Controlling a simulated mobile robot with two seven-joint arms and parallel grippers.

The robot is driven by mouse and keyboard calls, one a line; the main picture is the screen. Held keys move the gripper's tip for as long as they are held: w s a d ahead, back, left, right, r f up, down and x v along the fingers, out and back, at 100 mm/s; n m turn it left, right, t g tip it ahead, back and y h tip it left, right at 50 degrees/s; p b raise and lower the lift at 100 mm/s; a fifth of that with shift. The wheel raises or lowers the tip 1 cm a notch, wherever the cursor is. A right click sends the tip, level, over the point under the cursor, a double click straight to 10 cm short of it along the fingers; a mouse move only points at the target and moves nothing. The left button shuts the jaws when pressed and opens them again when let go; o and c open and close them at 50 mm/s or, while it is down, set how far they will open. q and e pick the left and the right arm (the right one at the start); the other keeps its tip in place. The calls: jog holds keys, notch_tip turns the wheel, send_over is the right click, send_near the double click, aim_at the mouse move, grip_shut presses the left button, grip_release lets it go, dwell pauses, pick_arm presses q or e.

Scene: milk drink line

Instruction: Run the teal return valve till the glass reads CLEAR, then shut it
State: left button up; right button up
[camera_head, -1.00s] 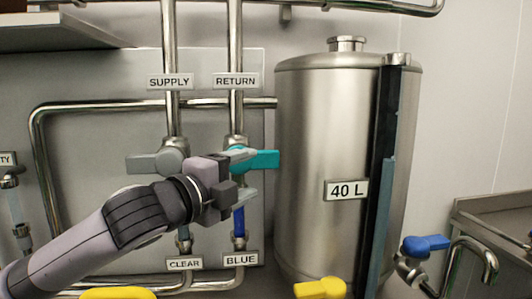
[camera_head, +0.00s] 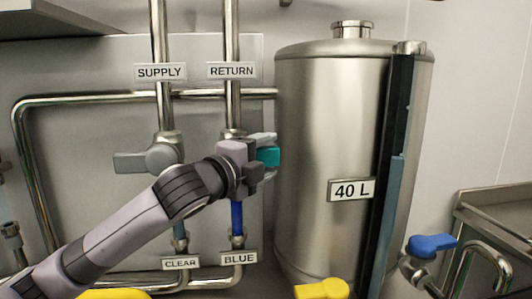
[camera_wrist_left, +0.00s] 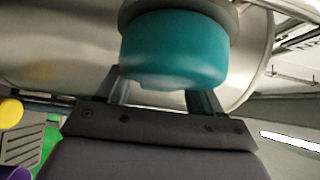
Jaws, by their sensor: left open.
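The teal return valve handle (camera_head: 269,156) sits on the RETURN pipe (camera_head: 232,110) and points right, crosswise to the pipe. My left gripper (camera_head: 265,160) is open at the handle, one finger above it and one below, and covers most of the valve. In the left wrist view, the teal handle (camera_wrist_left: 175,45) fills the space ahead of and between the open fingers (camera_wrist_left: 160,95); I cannot tell whether they touch it. The glass (camera_head: 237,216) below the return valve is deep blue, above a BLUE plate (camera_head: 239,258). My right gripper is not in view.
The grey supply valve handle (camera_head: 132,162) points left, above a glass (camera_head: 180,232) and a CLEAR plate (camera_head: 181,263). The steel 40 L tank (camera_head: 320,120) stands close on the right. A blue handle (camera_head: 431,245) and a yellow handle (camera_head: 322,289) are lower down.

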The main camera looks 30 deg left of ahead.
pick_arm(q)
jog(key=shift+w, duration=0.3)
grip_shut()
